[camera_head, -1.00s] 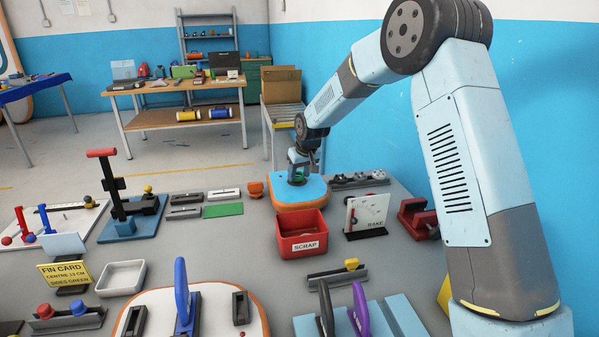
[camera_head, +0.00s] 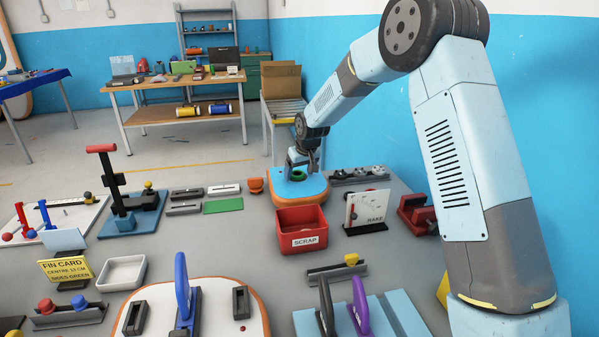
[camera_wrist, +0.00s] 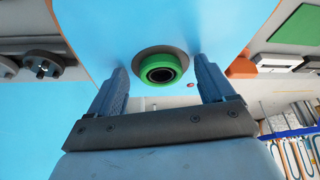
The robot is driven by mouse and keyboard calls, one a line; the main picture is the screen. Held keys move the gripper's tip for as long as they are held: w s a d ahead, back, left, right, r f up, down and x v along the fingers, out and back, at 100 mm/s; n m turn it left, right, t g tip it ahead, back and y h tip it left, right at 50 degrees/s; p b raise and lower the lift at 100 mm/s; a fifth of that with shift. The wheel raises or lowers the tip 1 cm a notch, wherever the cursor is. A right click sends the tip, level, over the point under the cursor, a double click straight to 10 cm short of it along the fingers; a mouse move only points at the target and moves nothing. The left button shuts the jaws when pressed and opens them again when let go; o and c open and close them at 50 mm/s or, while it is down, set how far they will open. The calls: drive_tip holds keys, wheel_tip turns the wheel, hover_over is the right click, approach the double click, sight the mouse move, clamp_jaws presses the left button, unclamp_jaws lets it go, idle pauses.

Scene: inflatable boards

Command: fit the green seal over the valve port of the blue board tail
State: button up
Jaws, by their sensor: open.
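The blue board tail (camera_head: 307,190), with an orange edge, lies on the grey table behind the scrap bin. It also fills the upper middle of the wrist view (camera_wrist: 110,35). The green seal (camera_wrist: 142,76) sits on the board at a dark round collar, around a dark opening. It looks seated there, but I cannot tell how tightly. It shows as a small green ring in the head view (camera_head: 298,175). My gripper (camera_wrist: 170,72) is open, with one finger on each side of the seal and a gap to both. In the head view my gripper (camera_head: 296,167) is just above the board.
The red SCRAP bin (camera_head: 301,232) stands right in front of the board tail. A white card stand (camera_head: 367,208) and grey round parts (camera_head: 360,173) are to the right.

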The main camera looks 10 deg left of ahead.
drive_tip(key=v, duration=1.3)
drive_tip(key=shift+s+r, duration=0.2)
drive_tip(key=shift+r, duration=0.05)
drive_tip(key=shift+s+d, duration=0.1)
